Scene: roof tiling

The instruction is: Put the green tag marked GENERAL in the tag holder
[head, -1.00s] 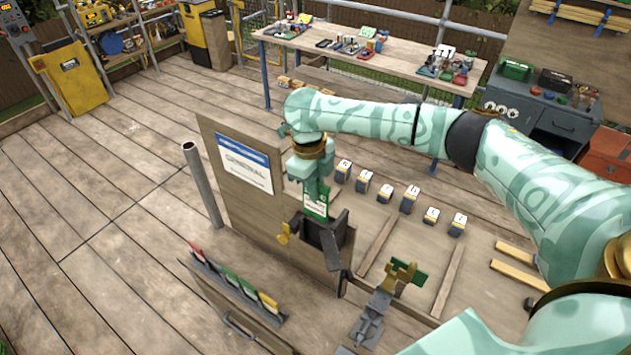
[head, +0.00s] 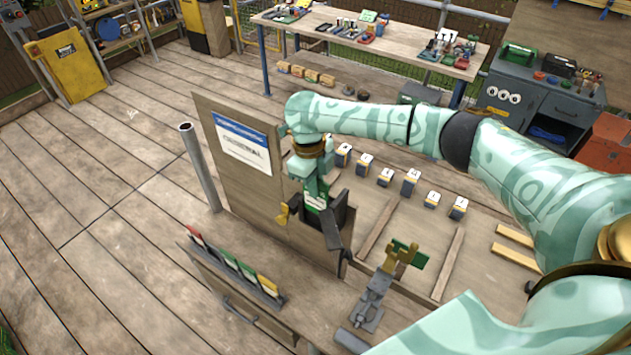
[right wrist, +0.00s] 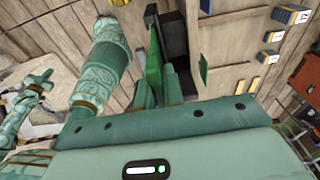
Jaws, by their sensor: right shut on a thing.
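My right gripper (head: 317,188) points down over the dark tag holder (head: 338,222) and is shut on a green tag (head: 315,203) with a white label. The tag's lower part is hidden at the holder, so I cannot tell how deep it sits. In the right wrist view the green tag (right wrist: 154,75) stands upright beside the dark walls of the holder (right wrist: 174,45). The lettering on the held tag is too small to read. My left gripper is not in the head view; teal arm parts show at the left of the right wrist view, but its jaws cannot be made out.
A wooden board (head: 218,128) with a GENERAL sign (head: 243,144) stands left of the holder. A rack (head: 232,268) of several coloured tags is in front. A metal post (head: 200,165) stands at left. A stand (head: 372,300) with a green piece is at right, several small blocks behind.

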